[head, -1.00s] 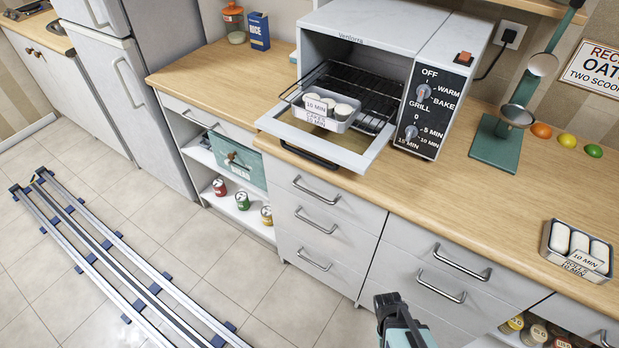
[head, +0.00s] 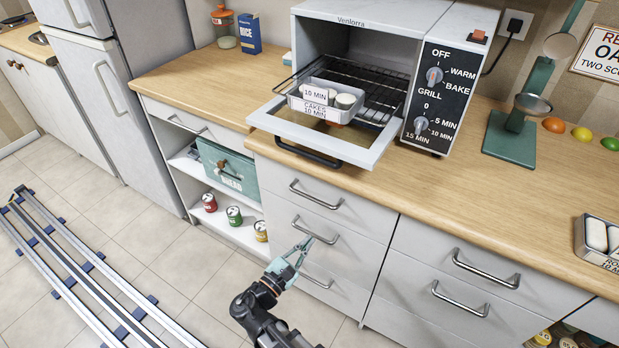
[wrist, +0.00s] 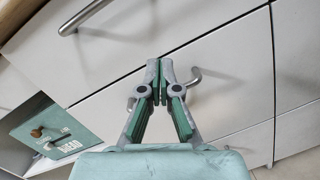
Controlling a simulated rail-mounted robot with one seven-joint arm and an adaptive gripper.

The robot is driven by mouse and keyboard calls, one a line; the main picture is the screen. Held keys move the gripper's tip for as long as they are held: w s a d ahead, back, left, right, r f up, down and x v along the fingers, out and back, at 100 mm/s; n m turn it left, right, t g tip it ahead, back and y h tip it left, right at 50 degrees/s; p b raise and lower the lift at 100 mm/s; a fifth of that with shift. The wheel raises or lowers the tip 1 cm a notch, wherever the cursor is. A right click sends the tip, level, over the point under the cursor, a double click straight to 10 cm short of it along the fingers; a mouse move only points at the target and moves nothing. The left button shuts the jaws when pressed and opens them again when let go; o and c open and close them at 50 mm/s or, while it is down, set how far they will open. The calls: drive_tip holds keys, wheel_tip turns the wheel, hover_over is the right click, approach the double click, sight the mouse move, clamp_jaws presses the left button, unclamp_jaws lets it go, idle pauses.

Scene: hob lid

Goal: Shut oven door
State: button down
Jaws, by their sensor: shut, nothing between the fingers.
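The small white oven (head: 347,27) stands on the wooden counter. Its glass-paned door (head: 328,135) is folded down flat, with a dark handle (head: 308,153) along its front edge. A wire rack (head: 375,90) sticks out of the oven above the door. A tin of cakes (head: 331,101) with "10 MIN" labels sits on the rack's front part, over the open door. My gripper (head: 303,245) is below the door, in front of the middle drawer handle. It also shows in the wrist view (wrist: 160,82), shut and empty, before the drawer fronts; the oven is outside that view.
A second labelled tin (head: 600,240) is on the counter at right. A green scale-like stand (head: 510,145) is right of the oven. Drawer handles (head: 316,195) jut out below the counter. A green bread bin (head: 230,170) and cans are on the left shelves. Floor rails (head: 75,270) lie at left.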

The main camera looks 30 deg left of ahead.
sight(307, 172)
drive_tip(key=s+a+r+n+t+y, duration=0.1)
drive_tip(key=a+r+n+t, duration=0.15)
drive_tip(key=r, duration=0.25)
drive_tip(key=s+a+r+n+t+y, duration=0.1)
drive_tip(key=s+a+r+n+t, duration=0.15)
drive_tip(key=r+n, duration=0.2)
drive_tip(key=p+x, duration=0.1)
drive_tip(key=x, duration=0.2)
drive_tip(key=p+x, duration=0.2)
drive_tip(key=x, duration=0.2)
drive_tip(key=d+p+x, duration=0.1)
drive_tip(key=x, duration=0.3)
drive_tip(key=shift+w+p, duration=0.2)
drive_tip(key=shift+p, duration=0.2)
drive_tip(key=shift+w+r+p, duration=0.15)
drive_tip(key=shift+r+p, duration=0.45)
drive_tip(key=shift+r, duration=0.25)
drive_tip(key=shift+w+r+p, duration=0.2)
drive_tip(key=shift+r+p, duration=0.35)
drive_tip(key=shift+r, duration=0.3)
